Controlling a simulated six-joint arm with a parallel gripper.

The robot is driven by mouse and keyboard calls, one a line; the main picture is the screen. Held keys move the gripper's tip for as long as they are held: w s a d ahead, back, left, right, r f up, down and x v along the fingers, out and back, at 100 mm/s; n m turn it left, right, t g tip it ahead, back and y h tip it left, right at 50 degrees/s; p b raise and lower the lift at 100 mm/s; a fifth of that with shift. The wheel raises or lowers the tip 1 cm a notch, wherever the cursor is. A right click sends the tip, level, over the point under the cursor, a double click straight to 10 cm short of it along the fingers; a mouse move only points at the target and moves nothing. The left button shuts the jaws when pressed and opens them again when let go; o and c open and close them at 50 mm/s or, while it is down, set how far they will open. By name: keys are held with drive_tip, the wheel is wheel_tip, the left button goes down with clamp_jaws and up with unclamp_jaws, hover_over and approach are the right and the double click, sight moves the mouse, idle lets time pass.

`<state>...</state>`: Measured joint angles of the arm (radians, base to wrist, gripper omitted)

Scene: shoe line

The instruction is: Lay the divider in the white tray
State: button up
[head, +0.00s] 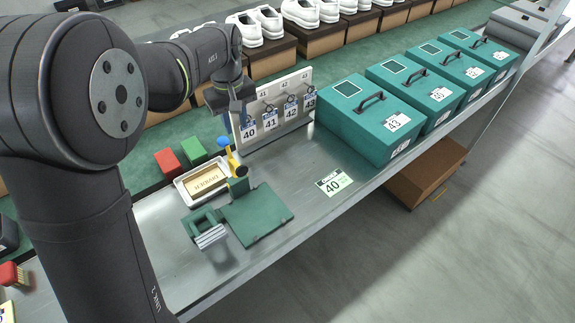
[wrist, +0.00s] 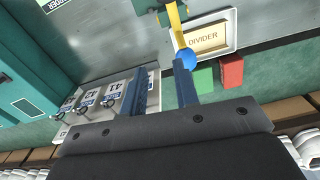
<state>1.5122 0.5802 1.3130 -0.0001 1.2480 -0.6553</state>
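The white tray (head: 180,187) lies on the metal counter; it also shows in the wrist view (wrist: 232,20). Inside is a tan panel (head: 207,180) that reads DIVIDER in the wrist view (wrist: 206,38). I cannot tell whether this panel is the divider or a marking. A yellow piece with a blue ball end (head: 233,163) stands at the tray's right edge in a green holder; the wrist view shows it too (wrist: 178,28). My gripper (wrist: 161,78) is open and empty, above the counter beside the number board, with the ball just beyond one finger.
The board (head: 293,83) with hanging number tags stands close to my gripper. Red (head: 168,161) and green (head: 194,149) blocks sit behind the tray. A flat green plate (head: 257,215) and a green frame (head: 203,222) lie in front. Teal boxes (head: 365,125) line the right.

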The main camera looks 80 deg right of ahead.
drive_tip(key=s+a+f, duration=0.3)
drive_tip(key=s, duration=0.4)
drive_tip(key=s+a+f, duration=0.4)
drive_tip(key=s, duration=0.3)
drive_tip(key=shift+r, duration=0.1)
drive_tip(key=w+d+r, duration=0.2)
drive_tip(key=w, duration=0.3)
drive_tip(key=w+d+r, duration=0.2)
drive_tip(key=w, duration=0.4)
drive_tip(key=w+d+r, duration=0.2)
drive_tip(key=w, duration=0.4)
drive_tip(key=shift+d, duration=0.4)
drive_tip(key=shift+w+a+f, duration=0.1)
drive_tip(key=shift+w+f, duration=0.05)
drive_tip(key=shift+w, duration=0.35)
drive_tip(key=shift+s, duration=0.1)
